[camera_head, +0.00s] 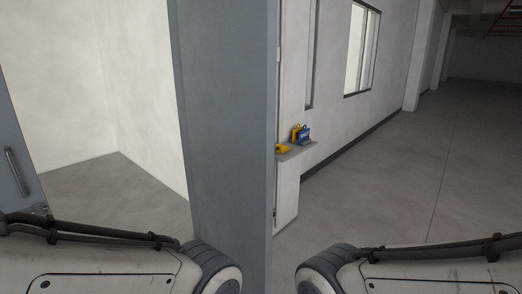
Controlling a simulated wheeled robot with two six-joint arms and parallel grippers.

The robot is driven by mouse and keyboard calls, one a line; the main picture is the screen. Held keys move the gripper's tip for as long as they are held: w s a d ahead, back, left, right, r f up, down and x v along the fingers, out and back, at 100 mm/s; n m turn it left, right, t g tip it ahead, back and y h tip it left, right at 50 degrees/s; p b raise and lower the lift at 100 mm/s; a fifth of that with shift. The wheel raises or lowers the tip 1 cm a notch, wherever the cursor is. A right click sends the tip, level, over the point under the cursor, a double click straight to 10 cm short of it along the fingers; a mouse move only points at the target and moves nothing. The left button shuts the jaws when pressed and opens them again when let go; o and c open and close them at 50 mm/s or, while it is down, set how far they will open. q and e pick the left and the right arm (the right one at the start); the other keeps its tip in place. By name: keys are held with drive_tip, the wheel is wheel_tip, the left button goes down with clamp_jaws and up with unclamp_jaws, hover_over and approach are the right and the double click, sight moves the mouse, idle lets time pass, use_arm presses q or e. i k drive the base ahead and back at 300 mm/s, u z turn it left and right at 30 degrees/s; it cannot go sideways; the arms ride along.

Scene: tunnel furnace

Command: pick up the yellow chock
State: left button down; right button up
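A low yellow piece (283,149), which looks like the yellow chock, lies on a small grey shelf (297,153) just right of the grey pillar. It is small and far off, so its exact shape is hard to tell. A taller yellow item (295,131) stands behind it. Only links of my left and right arms show at the bottom of the view. Neither gripper can be seen, and both arms are well apart from the shelf.
A blue item (304,135) stands on the shelf beside the yellow ones. A wide grey pillar (225,120) stands between a white-walled room on the left and an open corridor floor (400,190) on the right. A grey door (18,160) is at the far left.

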sight(279, 148)
drive_tip(key=z, duration=0.8)
drive_tip(key=k, duration=1.15)
drive_tip(key=z, duration=0.8)
drive_tip(key=i, duration=3)
drive_tip(key=u, duration=0.85)
drive_tip(key=i, duration=1.2)
drive_tip(key=u, duration=1.8)
drive_tip(key=i, duration=0.85)
drive_tip(key=z, duration=0.3)
